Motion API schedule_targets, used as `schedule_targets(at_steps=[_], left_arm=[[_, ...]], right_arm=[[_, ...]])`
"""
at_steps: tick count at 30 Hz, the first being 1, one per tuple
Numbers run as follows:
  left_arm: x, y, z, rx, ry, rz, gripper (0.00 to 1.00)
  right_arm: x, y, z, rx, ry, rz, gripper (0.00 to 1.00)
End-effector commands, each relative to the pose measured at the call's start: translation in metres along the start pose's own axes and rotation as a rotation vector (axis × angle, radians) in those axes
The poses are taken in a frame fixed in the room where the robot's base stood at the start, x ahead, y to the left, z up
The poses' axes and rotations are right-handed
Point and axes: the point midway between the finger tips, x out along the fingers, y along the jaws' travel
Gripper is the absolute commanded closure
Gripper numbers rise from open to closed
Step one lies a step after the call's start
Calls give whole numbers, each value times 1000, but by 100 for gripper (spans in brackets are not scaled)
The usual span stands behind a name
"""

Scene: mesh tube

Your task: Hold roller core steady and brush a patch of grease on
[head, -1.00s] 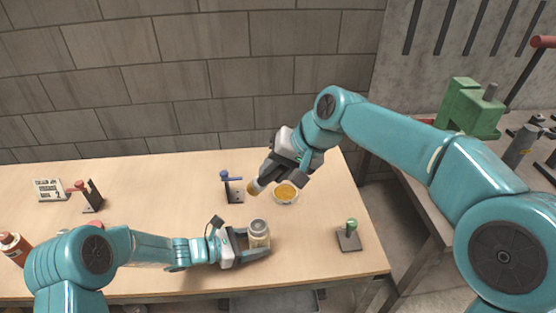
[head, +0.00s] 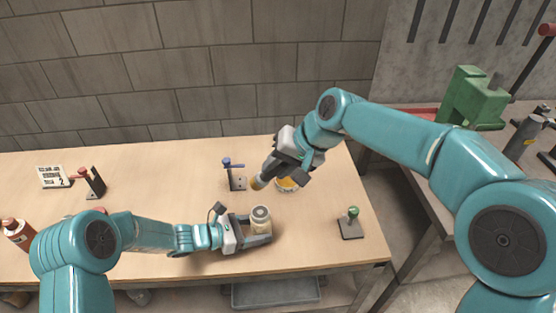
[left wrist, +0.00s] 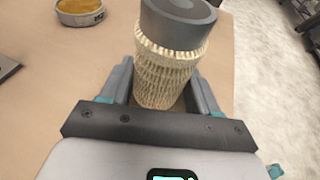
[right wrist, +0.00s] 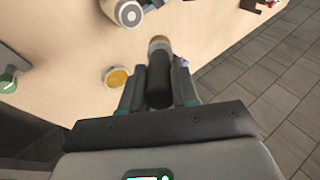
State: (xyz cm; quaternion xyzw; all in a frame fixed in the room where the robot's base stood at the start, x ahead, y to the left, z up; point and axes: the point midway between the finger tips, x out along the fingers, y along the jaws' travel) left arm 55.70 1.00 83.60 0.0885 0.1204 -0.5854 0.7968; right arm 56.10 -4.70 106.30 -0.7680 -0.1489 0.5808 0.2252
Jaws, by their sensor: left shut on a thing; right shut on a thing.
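The roller core (left wrist: 178,22) is a dark grey cylinder with a cream mesh sleeve (left wrist: 168,70) around it. It stands upright near the table's front edge and also shows in the head view (head: 261,212). My left gripper (left wrist: 163,95) is shut on it, one finger on each side. My right gripper (head: 272,166) is shut on a brush (right wrist: 160,72) with a dark handle and tan bristles, which show in the head view (head: 257,183). The bristles are beside the grease dish (head: 288,187), apart from the core. My right gripper partly hides the dish in the head view.
A blue-handled stand (head: 236,178) is left of the brush, and a green-knobbed stand (head: 350,225) is at the table's right. A red-handled stand (head: 93,182), a card (head: 54,177) and a brown bottle (head: 16,233) are at the left. The middle left of the tabletop is clear.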

Motion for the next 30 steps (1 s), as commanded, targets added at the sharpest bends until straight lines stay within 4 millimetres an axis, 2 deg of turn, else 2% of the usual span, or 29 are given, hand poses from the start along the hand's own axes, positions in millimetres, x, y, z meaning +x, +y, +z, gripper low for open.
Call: schedule_targets(at_steps=[18,30], left_arm=[[0,0,0,0,0,0,56],[0,0,0,0,0,0,56]], right_arm=[[48,31,13,2,-2,1,100],[40,33,50,-1,0,-1,100]])
